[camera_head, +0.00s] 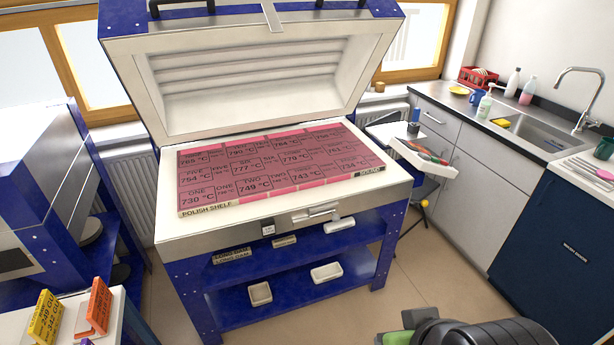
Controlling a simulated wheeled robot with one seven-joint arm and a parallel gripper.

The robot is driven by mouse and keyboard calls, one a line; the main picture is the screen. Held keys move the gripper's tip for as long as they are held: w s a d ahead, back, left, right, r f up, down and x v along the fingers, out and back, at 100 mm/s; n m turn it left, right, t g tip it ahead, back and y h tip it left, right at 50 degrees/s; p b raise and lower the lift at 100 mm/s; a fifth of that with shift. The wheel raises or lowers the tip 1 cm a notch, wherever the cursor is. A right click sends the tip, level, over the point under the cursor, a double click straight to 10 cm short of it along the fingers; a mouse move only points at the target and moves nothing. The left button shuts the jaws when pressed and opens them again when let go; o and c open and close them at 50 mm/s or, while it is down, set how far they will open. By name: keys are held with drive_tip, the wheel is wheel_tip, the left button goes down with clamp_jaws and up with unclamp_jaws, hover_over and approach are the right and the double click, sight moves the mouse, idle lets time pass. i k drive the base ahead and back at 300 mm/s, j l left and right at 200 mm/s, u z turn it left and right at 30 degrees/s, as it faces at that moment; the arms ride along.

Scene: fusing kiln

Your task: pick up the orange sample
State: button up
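The orange sample (99,304) is a small upright slab with dark lettering on its face, leaning slightly. It stands on a white-topped surface (72,334) at the lower left, just right of a similar yellow sample (45,318). A dark grey part of my arm enters at the bottom right. My gripper (398,337) shows only partly at the bottom edge, with a green patch beside it, far to the right of the orange sample. Its fingers are mostly cut off, so I cannot tell whether it is open or holds anything.
The open kiln (172,217) stands in the centre, with pink labelled tiles on its bed and blue shelves below. A blue cabinet (35,205) is at the left. A sink counter (470,115) and a dark blue unit (560,240) are at the right. Floor (425,275) shows between.

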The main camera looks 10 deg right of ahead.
sight(93, 321)
drive_tip(key=i+j, duration=0.2)
drive_tip(key=i, duration=0.25)
drive_tip(key=i+j, duration=0.15)
drive_tip(key=i, duration=0.3)
drive_tip(key=l+u, duration=0.15)
drive_tip(key=u, duration=0.25)
drive_tip(key=l+u, duration=0.15)
drive_tip(key=u, duration=0.3)
drive_tip(key=l+u, duration=0.15)
drive_tip(key=u, duration=0.25)
drive_tip(key=k+l+u, duration=0.1)
drive_tip(key=u, duration=0.3)
drive_tip(key=k+l+u, duration=0.1)
drive_tip(key=u, duration=0.35)
drive_tip(key=k+u, duration=0.1)
drive_tip(key=u, duration=0.3)
drive_tip(key=i+u, duration=0.45)
drive_tip(key=i+l+u, duration=0.3)
drive_tip(key=i+u, duration=0.15)
drive_tip(key=i+l+u, duration=0.45)
drive_tip(key=i, duration=0.15)
